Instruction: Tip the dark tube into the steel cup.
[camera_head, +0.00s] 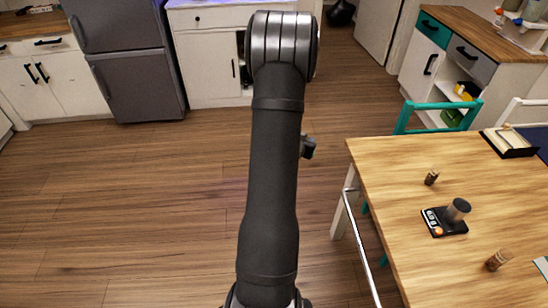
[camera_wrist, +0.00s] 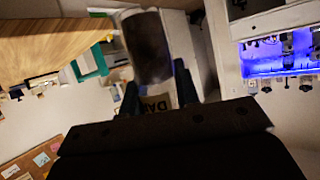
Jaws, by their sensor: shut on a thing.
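My gripper (camera_wrist: 157,92) is shut on the dark tube (camera_wrist: 147,48) in the wrist view. The tube is a clear cylinder with dark contents and a pale label reading "DA…" between the fingers. In the head view my arm hides the tube and most of my gripper. The steel cup (camera_head: 459,208), a plain grey cylinder, stands on a small black scale (camera_head: 436,224) on the wooden table at the right. My arm is left of the table, and the tube is apart from the cup. The cup's inside cannot be made out.
Two small corked tubes stand on the table (camera_head: 400,205), one behind the scale (camera_head: 431,178) and one in front (camera_head: 498,260). A teal chair (camera_head: 440,106) and a black tray (camera_head: 509,143) are at the far side. A metal rail (camera_head: 362,250) runs along the table's left side.

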